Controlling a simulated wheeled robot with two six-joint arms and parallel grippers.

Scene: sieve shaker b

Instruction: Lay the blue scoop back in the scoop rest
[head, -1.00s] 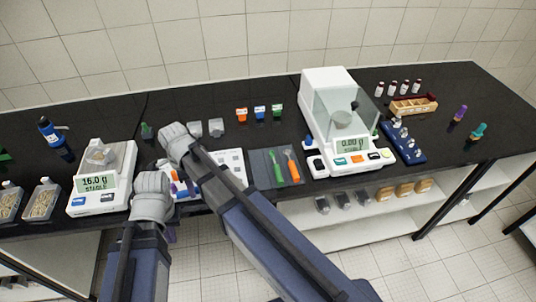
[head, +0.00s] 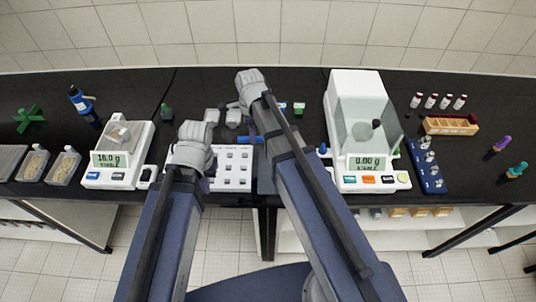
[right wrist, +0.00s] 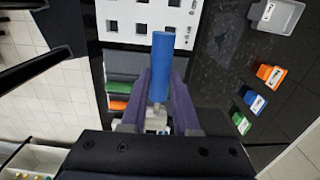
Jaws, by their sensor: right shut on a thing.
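The blue scoop (right wrist: 161,65) is held between the purple fingers of my right gripper (right wrist: 160,100) in the right wrist view. Its blue handle points up the picture, towards a white block with square holes. In the head view, blue (head: 250,139) shows beside my right wrist. The scoop rest (right wrist: 119,64) is left of the scoop in the right wrist view, with a green scoop (right wrist: 122,87) and an orange scoop (right wrist: 118,105) in it. My right arm mostly hides the rest in the head view. My left gripper (head: 203,184) is over the bench, its fingertips mostly hidden.
The white holed block (head: 236,168) lies between my arms. A balance (head: 115,160) reading 16.0 g stands left, and a glass-shielded balance (head: 366,178) reading 0.00 g stands right.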

